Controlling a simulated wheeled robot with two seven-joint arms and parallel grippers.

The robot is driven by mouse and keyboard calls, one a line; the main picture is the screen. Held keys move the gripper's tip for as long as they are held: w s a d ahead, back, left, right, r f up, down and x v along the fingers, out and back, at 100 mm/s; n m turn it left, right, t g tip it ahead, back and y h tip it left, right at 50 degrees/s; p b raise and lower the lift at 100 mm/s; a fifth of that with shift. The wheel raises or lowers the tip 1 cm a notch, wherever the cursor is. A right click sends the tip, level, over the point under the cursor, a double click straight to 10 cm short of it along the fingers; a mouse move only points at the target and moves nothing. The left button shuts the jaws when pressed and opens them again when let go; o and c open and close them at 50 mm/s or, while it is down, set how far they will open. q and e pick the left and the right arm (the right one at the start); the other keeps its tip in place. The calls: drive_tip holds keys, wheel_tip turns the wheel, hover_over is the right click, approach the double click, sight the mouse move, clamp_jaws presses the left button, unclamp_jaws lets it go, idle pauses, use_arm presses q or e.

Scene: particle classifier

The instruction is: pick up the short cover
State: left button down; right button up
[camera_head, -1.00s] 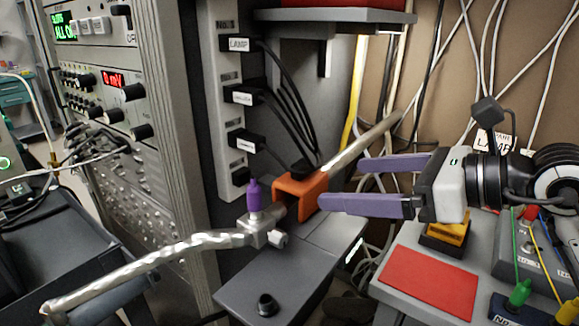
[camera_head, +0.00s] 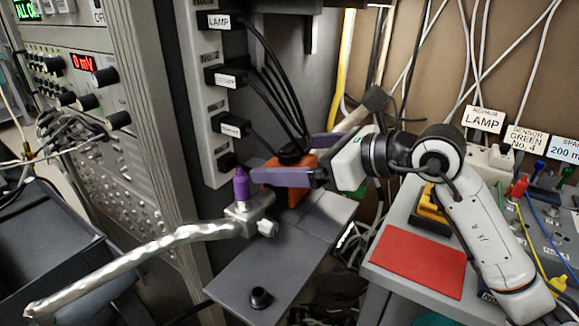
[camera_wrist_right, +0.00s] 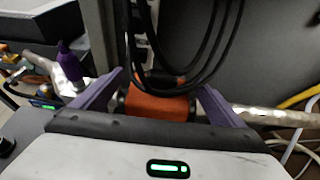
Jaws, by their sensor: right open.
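An orange block-like cover (camera_head: 300,190), which I take to be the short cover, sits around the metal tube on the dark grey stand. My right gripper (camera_head: 284,161) is open, with its purple fingers at the cover. The near finger passes in front of the cover's upper part, and the far finger is partly hidden behind the gripper and cover. In the right wrist view the cover (camera_wrist_right: 158,104) lies between the two spread fingers (camera_wrist_right: 160,84). Contact with the fingers cannot be told. My left gripper is not in view.
A metal fitting with a purple knob (camera_head: 241,184) stands just left of the cover, on the silvery tube (camera_head: 140,262). Black cables (camera_head: 275,90) hang from a power strip (camera_head: 215,100) close behind. A red pad (camera_head: 420,262) lies on the right-hand table.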

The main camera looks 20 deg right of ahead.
drive_tip(key=shift+w, duration=0.1)
drive_tip(key=c, duration=1.2)
